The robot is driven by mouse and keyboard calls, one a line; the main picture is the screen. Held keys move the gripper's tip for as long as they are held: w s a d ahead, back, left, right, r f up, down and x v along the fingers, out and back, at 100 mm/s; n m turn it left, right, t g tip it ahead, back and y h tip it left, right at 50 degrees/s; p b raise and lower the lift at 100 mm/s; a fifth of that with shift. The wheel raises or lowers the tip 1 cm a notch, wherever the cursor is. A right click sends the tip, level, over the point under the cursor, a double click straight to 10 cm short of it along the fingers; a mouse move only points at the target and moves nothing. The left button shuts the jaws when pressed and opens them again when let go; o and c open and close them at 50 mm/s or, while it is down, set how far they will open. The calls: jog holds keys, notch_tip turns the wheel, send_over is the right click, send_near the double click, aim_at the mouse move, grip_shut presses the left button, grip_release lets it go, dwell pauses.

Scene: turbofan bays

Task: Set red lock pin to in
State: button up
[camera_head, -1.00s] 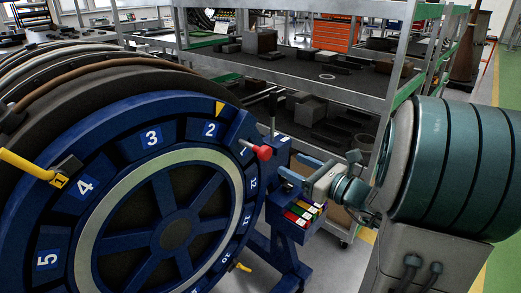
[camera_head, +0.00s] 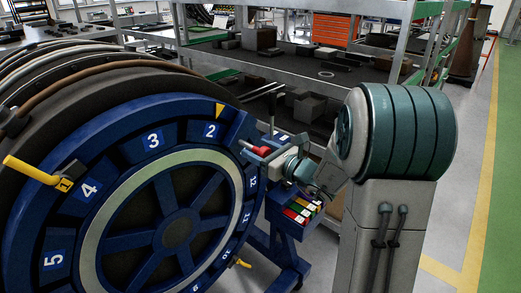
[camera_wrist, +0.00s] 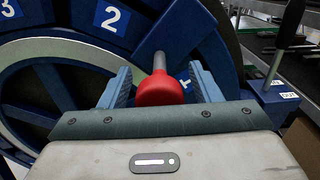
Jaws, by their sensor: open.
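The red lock pin (camera_wrist: 160,88) is a red knob on a grey shaft at the rim of the blue numbered wheel (camera_wrist: 150,35). In the wrist view it lies between the two blue fingers of my open gripper (camera_wrist: 160,87), with a gap visible on each side. In the head view the red knob (camera_head: 260,150) sits at the right edge of the wheel (camera_head: 112,232), with my gripper (camera_head: 255,153) around it. Part of the pin is hidden by the gripper there. How far the shaft is pushed in cannot be told.
A black lever (camera_wrist: 290,25) with small labels, one reading OUT, rises at the right in the wrist view. A yellow handle (camera_head: 30,170) sticks out on the wheel's left. Metal shelving (camera_head: 310,75) stands behind.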

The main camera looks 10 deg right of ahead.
aim_at(254, 147)
grip_shut()
jog(key=b+x, duration=0.1)
jog(key=x, duration=0.2)
jog(key=shift+w+a+f, duration=0.1)
jog(key=shift+w+a, duration=0.05)
jog(key=shift+w, duration=0.15)
jog(key=shift+c, duration=0.9)
grip_release()
jog(key=shift+r, duration=0.25)
jog(key=shift+o, duration=0.9)
jog(key=shift+w+a+f, duration=0.1)
jog(key=b+v, duration=0.3)
jog(key=v, duration=1.1)
jog(key=shift+a, duration=0.1)
